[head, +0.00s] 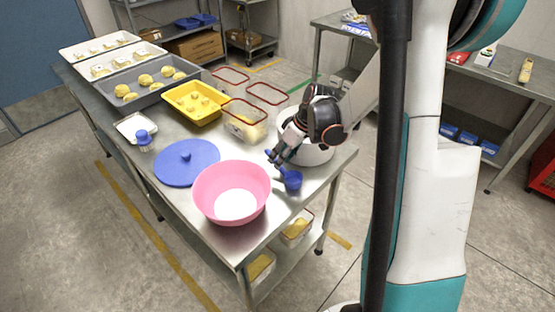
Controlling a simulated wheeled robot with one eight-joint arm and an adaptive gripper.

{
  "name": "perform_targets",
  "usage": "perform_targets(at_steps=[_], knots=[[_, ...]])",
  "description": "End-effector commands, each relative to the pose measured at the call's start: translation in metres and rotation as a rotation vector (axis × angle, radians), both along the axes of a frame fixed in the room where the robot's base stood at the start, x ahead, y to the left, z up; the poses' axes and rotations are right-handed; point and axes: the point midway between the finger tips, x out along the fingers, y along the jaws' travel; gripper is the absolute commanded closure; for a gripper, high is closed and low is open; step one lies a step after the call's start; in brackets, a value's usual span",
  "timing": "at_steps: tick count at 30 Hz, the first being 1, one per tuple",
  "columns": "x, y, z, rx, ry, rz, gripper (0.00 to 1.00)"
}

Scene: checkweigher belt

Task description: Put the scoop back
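The blue scoop (292,182) is at the right side of the steel table, just right of the pink bowl (215,205). Its handle runs up and to the left from the cup. My gripper (275,158) has its fingers closed around the handle, partly covering it. I cannot tell whether the cup touches the tabletop or hangs just above it. The pink bowl holds something white. A white round tub (318,156) stands right behind my gripper, which hides part of it. A blue round lid (187,165) with a knob lies left of the bowl.
A yellow tray (193,113), a grey tray of dough balls (115,97) and a clear container with a red rim (243,136) stand farther back. A small white tray (128,128) and blue-topped item (144,138) are at left.

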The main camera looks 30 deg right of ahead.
Motion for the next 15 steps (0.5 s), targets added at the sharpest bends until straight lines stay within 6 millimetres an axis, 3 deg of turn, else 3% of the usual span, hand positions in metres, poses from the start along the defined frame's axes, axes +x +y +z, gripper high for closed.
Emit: perform_targets(at_steps=[1,6,15], knots=[[-0.004,-0.004,0.015,0.000,0.000,-0.002,0.66],[-0.013,-0.014,0.046,0.000,-0.001,-0.002,0.66],[-0.023,-0.025,0.077,0.000,0.000,0.000,0.66]])
